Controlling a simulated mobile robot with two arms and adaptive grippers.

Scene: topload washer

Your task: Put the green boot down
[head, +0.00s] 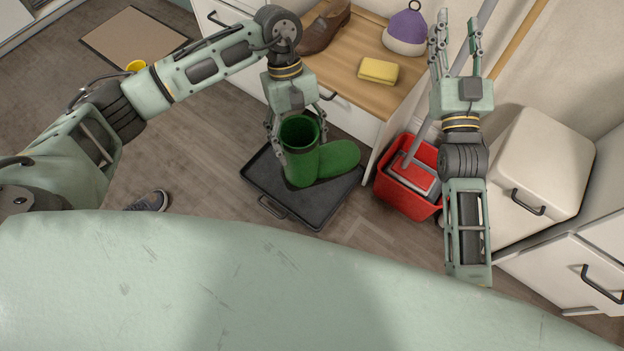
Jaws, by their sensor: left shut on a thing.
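The green boot (304,165) is in the head view, upright, with its open top toward me and its toe pointing right. It is over the black tray (262,196) on the floor; I cannot tell whether its sole touches the tray. My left gripper (299,143) is shut on the boot's shaft near the top, with a finger on either side. My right gripper (456,35) is raised at the right, fingers apart and empty, away from the boot.
A red bucket (408,203) with a mop stands right of the tray. A wooden-topped cabinet (345,75) behind holds a brown shoe (323,27), a yellow sponge (378,71) and a purple-and-white hat (405,33). A dark shoe (149,202) lies on the floor left.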

